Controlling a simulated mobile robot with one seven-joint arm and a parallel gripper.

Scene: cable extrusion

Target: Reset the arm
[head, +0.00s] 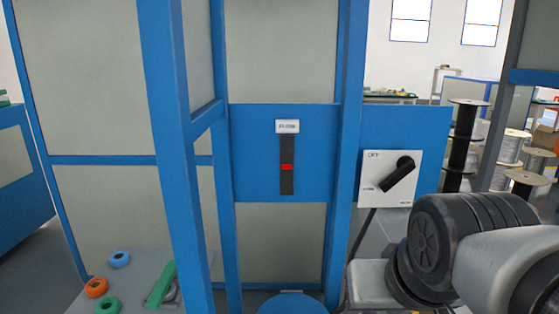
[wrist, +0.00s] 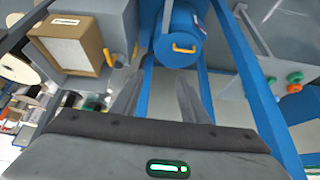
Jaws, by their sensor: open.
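My gripper (wrist: 158,98) shows in the wrist view with its two grey fingers apart and nothing between them. It points toward a blue framed machine and is not touching anything that I can see. My arm (head: 450,250) enters the head view from the lower right, in front of the machine. The fingers cannot be made out in the head view. The arm's dark rounded joint is close below a white switch plate (head: 374,190) with a black rotary handle (head: 399,176); I cannot tell the gap in depth.
A blue panel (head: 255,150) carries a black slot with a red marker (head: 287,167). Rings (head: 96,287) lie on a grey surface at lower left. Cable spools (head: 463,135) stand at right. The wrist view shows a blue drum (wrist: 178,40) and a brown-framed box (wrist: 68,48).

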